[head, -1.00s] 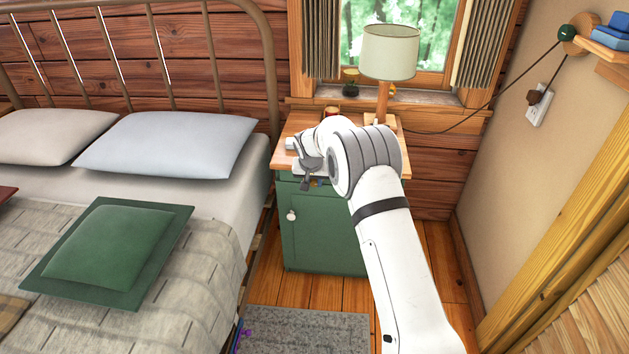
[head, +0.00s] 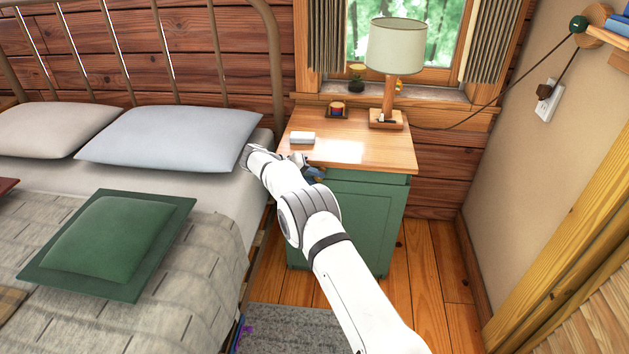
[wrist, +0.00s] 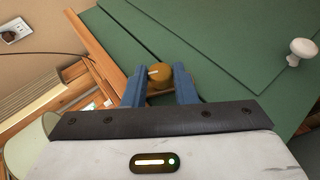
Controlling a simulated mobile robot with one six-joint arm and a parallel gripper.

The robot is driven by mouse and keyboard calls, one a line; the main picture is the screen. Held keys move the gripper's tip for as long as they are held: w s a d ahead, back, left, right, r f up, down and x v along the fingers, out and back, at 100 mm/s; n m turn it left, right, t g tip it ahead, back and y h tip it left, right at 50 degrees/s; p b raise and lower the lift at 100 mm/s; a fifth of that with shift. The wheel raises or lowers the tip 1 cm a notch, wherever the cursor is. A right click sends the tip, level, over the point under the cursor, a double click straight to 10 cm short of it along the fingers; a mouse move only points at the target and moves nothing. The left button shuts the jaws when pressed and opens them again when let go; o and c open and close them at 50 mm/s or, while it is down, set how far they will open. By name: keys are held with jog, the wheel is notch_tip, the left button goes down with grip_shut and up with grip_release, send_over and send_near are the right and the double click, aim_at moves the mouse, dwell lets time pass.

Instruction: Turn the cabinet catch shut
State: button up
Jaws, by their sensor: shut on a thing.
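The green bedside cabinet (head: 372,225) stands beside the bed, and its door (wrist: 215,35) shows in the wrist view. The catch (wrist: 158,70) is a small round brass-coloured turn piece with a white mark, near the cabinet's top edge. My gripper (wrist: 160,90) has its two blue fingers closed on either side of the catch. In the head view my gripper (head: 315,174) is at the upper front of the cabinet, where my arm hides the catch and the door's knob. The white round knob (wrist: 303,47) shows at the right of the wrist view.
The wooden cabinet top (head: 350,145) holds a white block (head: 302,138), a small jar (head: 337,108) and a lamp (head: 393,50). The bed (head: 205,180) is close on the left. Floor (head: 430,270) is clear at the right.

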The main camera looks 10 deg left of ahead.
jog(key=h+b, duration=0.1)
jog(key=b, duration=0.1)
jog(key=f+h+b, duration=0.1)
jog(key=h+b, duration=0.1)
jog(key=shift+f+n+t, duration=0.2)
jog(key=shift+n+t, duration=0.1)
jog(key=shift+n, duration=0.1)
jog(key=shift+h+b, duration=0.4)
jog(key=shift+b, duration=0.75)
jog(key=shift+r+h+b, duration=0.1)
jog(key=shift+h+b, duration=0.2)
jog(key=shift+b, duration=0.15)
jog(key=shift+r+n, duration=0.15)
jog(key=shift+n, duration=0.15)
jog(key=o, duration=1)
jog(key=shift+a, duration=0.1)
